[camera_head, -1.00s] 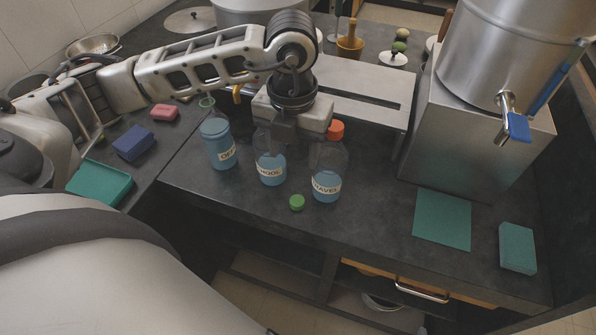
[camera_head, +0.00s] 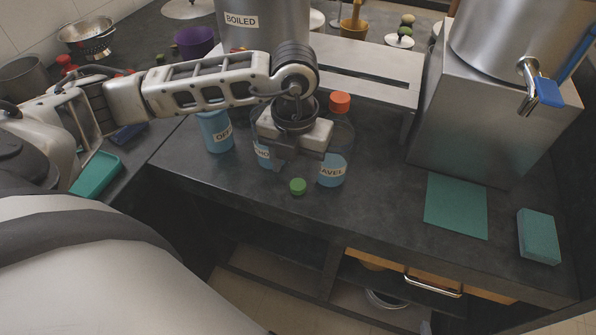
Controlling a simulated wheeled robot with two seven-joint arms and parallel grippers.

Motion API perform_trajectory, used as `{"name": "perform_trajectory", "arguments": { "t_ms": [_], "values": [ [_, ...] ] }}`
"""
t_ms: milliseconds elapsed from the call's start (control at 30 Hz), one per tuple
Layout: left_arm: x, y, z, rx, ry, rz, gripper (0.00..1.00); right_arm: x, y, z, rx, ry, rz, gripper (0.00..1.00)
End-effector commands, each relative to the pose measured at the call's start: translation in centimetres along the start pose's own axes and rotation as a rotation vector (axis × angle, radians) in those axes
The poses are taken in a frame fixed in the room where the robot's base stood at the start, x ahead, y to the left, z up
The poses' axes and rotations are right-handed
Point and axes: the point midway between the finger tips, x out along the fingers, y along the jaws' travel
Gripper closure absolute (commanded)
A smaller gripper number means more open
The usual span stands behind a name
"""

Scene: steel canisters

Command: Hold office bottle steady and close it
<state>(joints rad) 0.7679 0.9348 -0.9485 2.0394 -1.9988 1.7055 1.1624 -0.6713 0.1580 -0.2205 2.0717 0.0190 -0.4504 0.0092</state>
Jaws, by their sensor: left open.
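The office bottle (camera_head: 217,134), clear with blue liquid and a label partly reading "OFF", stands upright on the dark counter; its top is hidden behind my left arm. The school bottle (camera_head: 263,157) stands to its right, largely covered by my left gripper (camera_head: 284,162). The travel bottle (camera_head: 333,168) with an orange cap (camera_head: 340,103) stands right of the gripper. A loose green cap (camera_head: 297,186) lies on the counter in front of them. My left gripper is open, pointing down by the school and travel bottles; whether it touches either is unclear. My right gripper is not in view.
A large steel pot (camera_head: 265,30) labelled "BOILED" stands behind, beside a slotted steel stand (camera_head: 370,70). A steel box (camera_head: 470,130) carries a tapped canister (camera_head: 495,45). A green mat (camera_head: 456,205) and sponge (camera_head: 539,236) lie right. The counter's front middle is clear.

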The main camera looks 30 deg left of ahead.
Motion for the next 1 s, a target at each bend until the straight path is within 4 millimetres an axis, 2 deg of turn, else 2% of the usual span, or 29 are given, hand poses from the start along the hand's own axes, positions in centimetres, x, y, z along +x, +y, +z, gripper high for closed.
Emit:
{"name": "perform_trajectory", "arguments": {
  "t_ms": [200, 300, 500, 700, 733, 800, 900, 1000],
  "values": [
    [3.4, -0.2, 0.3, 0.000, 0.003, 0.001, 0.45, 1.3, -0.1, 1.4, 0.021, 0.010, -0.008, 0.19],
    [4.8, -0.2, 0.3, 0.000, 0.002, 0.001, 0.45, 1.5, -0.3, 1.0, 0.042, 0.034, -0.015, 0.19],
    [5.1, -0.2, 0.4, 0.000, 0.000, 0.000, 0.45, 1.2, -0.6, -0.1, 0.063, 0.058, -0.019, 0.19],
    [5.0, -0.2, 0.4, 0.000, 0.001, 0.000, 0.45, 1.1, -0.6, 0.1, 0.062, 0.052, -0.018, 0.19],
    [5.0, -0.2, 0.4, 0.000, 0.001, 0.000, 0.51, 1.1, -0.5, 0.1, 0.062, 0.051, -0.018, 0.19],
    [5.0, -0.2, 0.4, 0.000, 0.001, 0.000, 0.70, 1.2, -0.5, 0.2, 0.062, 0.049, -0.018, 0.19],
    [5.0, -0.2, 0.4, 0.000, 0.001, 0.000, 0.92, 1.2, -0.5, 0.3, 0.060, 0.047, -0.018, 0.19],
    [5.0, -0.2, 0.4, 0.000, 0.001, 0.000, 0.93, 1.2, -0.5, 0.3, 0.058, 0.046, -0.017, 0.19]
  ]
}}
